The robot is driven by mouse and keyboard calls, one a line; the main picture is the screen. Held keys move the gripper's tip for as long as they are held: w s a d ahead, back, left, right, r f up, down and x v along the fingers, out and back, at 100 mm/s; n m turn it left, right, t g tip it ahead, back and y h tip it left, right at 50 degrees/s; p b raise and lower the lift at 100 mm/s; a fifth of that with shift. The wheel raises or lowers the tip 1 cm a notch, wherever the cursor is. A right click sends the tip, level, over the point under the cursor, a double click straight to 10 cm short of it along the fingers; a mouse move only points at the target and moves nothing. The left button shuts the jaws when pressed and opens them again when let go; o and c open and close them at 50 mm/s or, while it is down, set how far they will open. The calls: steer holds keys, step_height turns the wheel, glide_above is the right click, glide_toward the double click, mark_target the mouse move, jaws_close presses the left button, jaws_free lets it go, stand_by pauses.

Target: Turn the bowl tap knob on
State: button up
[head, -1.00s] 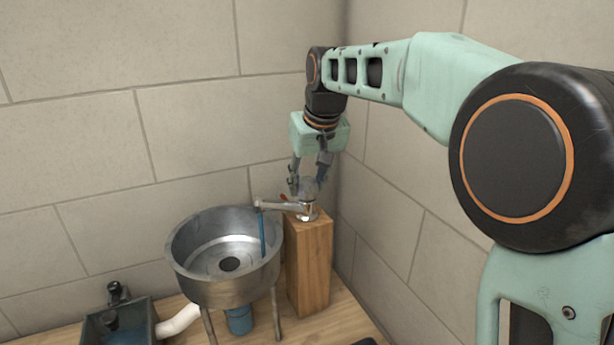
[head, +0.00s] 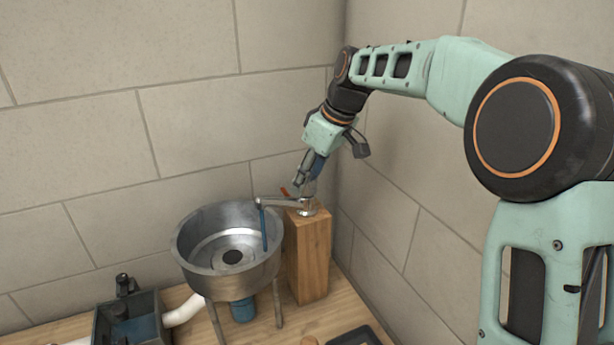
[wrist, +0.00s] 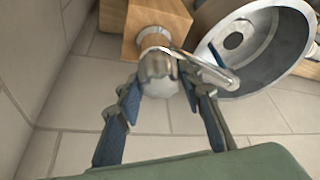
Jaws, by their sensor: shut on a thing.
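The tap stands on a wooden block (head: 308,262) beside the metal bowl (head: 188,255). Its spout (head: 278,202) reaches left over the bowl, and a blue vertical streak (head: 264,230) runs down from the spout's end into the bowl. My gripper (head: 307,192) comes down to the tap from above, tilted. In the wrist view, the round silvery knob (wrist: 158,76) sits between the blue-padded fingertips of my gripper (wrist: 160,88), which is shut on it. The spout (wrist: 210,70) passes close by the right finger. In the head view my fingers largely hide the knob.
Tiled walls meet in a corner close behind and right of the tap. A small red piece (head: 284,192) shows behind the spout. A dark basin (head: 100,325) and a white pipe (head: 185,312) lie at lower left. A black tray (head: 372,334) lies at the front.

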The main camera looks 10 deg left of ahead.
stand_by(0.4)
steer(key=o, duration=1.2)
steer(key=shift+c, duration=0.2)
steer(key=v, duration=1.2)
